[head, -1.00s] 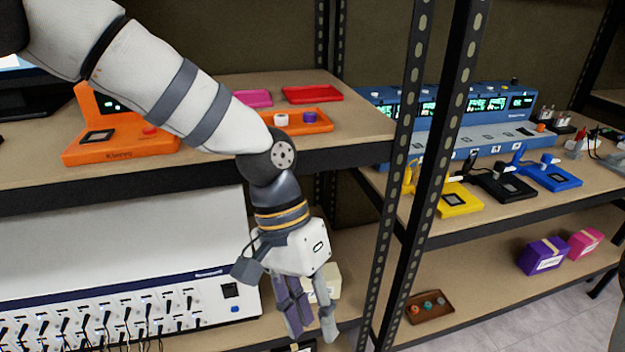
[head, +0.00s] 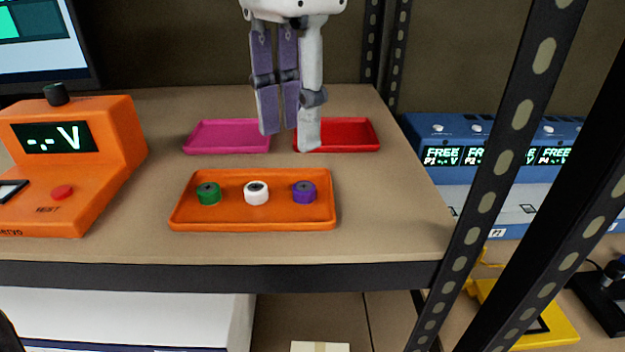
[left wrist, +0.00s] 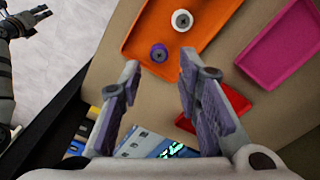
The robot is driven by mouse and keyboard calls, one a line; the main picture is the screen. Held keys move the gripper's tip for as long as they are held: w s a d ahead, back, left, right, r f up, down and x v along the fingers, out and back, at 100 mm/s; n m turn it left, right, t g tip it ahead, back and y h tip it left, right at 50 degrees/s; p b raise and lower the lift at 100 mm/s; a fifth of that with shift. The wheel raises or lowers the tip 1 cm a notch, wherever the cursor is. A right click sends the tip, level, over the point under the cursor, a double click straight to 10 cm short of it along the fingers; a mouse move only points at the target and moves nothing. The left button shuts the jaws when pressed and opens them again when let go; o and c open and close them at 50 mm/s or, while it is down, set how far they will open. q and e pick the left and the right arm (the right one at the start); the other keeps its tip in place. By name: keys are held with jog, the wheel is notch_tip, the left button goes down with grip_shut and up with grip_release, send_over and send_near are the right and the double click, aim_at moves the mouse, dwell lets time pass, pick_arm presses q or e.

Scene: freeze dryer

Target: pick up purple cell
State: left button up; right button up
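The purple cell (head: 304,192) stands upright at the right end of an orange tray (head: 250,221) on the upper shelf. A white cell (head: 256,194) and a green cell (head: 208,194) stand to its left in the same tray. My left gripper (head: 288,138) hangs above and behind the tray, fingers down, open and empty. In the left wrist view the purple cell (left wrist: 159,53) and white cell (left wrist: 181,20) show beyond the two spread fingers (left wrist: 157,82). What looks like my right gripper (left wrist: 42,14) shows small at that view's top left corner.
A pink tray (head: 228,137) and a red tray (head: 350,135) lie empty behind the orange tray. An orange tester (head: 75,165) stands at the left. A slotted black post (head: 500,180) rises at the shelf's right. Bare shelf lies in front of the orange tray.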

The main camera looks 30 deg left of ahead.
aim_at(303, 186)
pick_arm(q)
jog(key=f, duration=0.2)
jog(key=f+b, duration=0.1)
jog(key=f, duration=0.4)
jog(key=shift+w+d+f, duration=0.25)
jog(key=shift+w+f, duration=0.05)
jog(key=shift+w, duration=0.1)
pick_arm(e)
jog(key=shift+s+f+g, duration=0.5)
jog(key=shift+s+f, duration=0.4)
jog(key=shift+f, duration=0.1)
pick_arm(q)
jog(key=shift+r, duration=0.1)
jog(key=c, duration=0.7)
